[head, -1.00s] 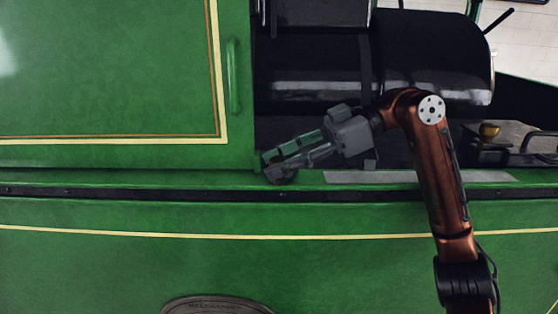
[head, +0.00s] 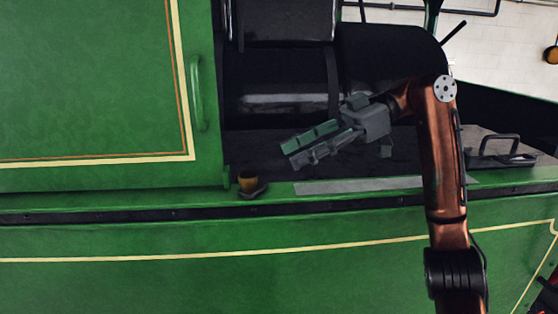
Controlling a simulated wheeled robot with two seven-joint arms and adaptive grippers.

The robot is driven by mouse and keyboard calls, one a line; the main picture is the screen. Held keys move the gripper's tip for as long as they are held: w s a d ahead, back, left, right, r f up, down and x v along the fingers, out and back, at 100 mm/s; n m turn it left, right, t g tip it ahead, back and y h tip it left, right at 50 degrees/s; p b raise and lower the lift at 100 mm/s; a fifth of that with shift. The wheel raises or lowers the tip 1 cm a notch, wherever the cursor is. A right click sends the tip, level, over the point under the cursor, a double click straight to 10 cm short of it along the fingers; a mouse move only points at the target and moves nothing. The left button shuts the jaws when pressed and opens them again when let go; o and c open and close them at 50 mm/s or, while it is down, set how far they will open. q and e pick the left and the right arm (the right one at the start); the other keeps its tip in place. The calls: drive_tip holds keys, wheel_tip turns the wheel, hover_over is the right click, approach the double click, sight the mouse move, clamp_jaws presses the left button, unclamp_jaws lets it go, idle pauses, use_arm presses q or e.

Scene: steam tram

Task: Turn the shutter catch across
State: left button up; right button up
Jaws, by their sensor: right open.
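The green sliding shutter (head: 90,85) with its cream and orange lining fills the upper left, and a green upright handle (head: 198,95) is near its right edge. The catch (head: 250,184), a brass-coloured knob on a dark, pointed base, sits on the green ledge just right of the shutter's lower corner. I cannot tell whether its base touches the shutter. My right gripper (head: 293,156) is open and empty, above and to the right of the catch, clear of it, with its fingers pointing down-left. My left gripper is not in view.
A black boiler (head: 385,75) stands in the opening behind my right arm. A pale strip (head: 345,185) lies along the ledge. A dark lid with a black handle (head: 500,150) is at the right. A white tiled wall (head: 510,50) is behind.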

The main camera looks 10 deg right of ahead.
sight(250, 176)
drive_tip(key=shift+d+r, duration=0.15)
drive_tip(key=shift+d, duration=0.25)
drive_tip(key=shift+s+a+m+t+h, duration=0.1)
drive_tip(key=shift+a+m+t+h, duration=0.2)
drive_tip(key=shift+m+t, duration=0.3)
drive_tip(key=a+m+t+h, duration=0.1)
drive_tip(key=m+t, duration=0.1)
drive_tip(key=s+a+m+t+h+b, duration=0.1)
drive_tip(key=m+t, duration=0.1)
drive_tip(key=s+a+m+t+h, duration=0.1)
drive_tip(key=m, duration=0.1)
drive_tip(key=shift+s+t+b, duration=0.15)
drive_tip(key=shift+t+b, duration=0.25)
drive_tip(key=s+a+f+m+t+h, duration=0.2)
drive_tip(key=s+a+m+t+h, duration=0.1)
drive_tip(key=s+a+m+t, duration=0.25)
drive_tip(key=shift+m+t, duration=0.45)
drive_tip(key=w, duration=0.2)
drive_tip(key=w+a+f+p, duration=0.1)
drive_tip(key=w, duration=0.1)
drive_tip(key=w+f, duration=0.1)
drive_tip(key=w, duration=0.1)
drive_tip(key=shift+a+p, duration=0.25)
drive_tip(key=shift+p, duration=0.05)
drive_tip(key=shift+w+a+f, duration=0.25)
drive_tip(key=shift+f, duration=0.05)
